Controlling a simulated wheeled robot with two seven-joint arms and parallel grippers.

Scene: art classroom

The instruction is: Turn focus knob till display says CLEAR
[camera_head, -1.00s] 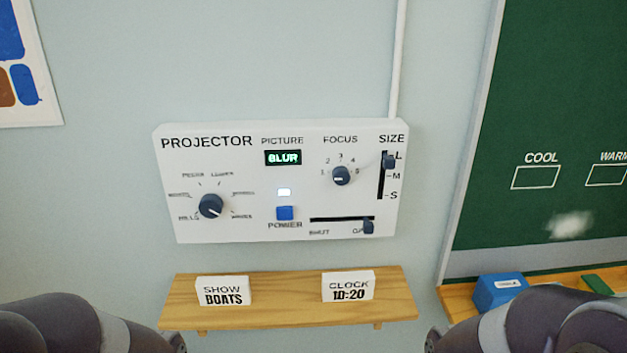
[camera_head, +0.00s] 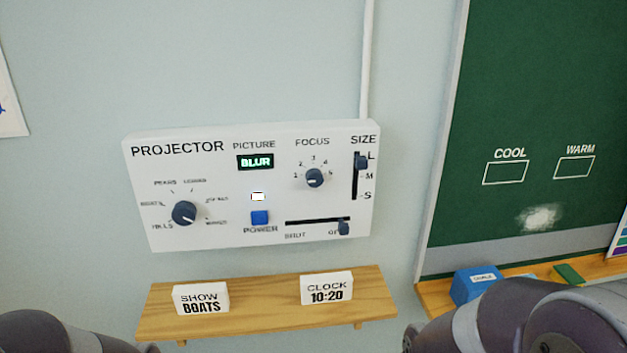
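The white projector panel (camera_head: 215,235) hangs on the wall in the middle of the head view. Its dark focus knob (camera_head: 315,178) sits at the upper right, inside a dial marked with numbers. The picture display (camera_head: 255,162) reads BLUR in light green letters. Only parts of my two arms show at the bottom left and bottom right corners. Neither of my grippers is in view, and nothing touches the panel.
A wooden shelf (camera_head: 265,315) below the panel holds a SHOW BOATS card (camera_head: 201,299) and a CLOCK 10:20 card (camera_head: 327,288). A picture-choice knob (camera_head: 184,213), blue power button (camera_head: 260,218), size slider (camera_head: 361,162) and shutter slider (camera_head: 344,228) surround the knob. A green chalkboard (camera_head: 540,100) stands right.

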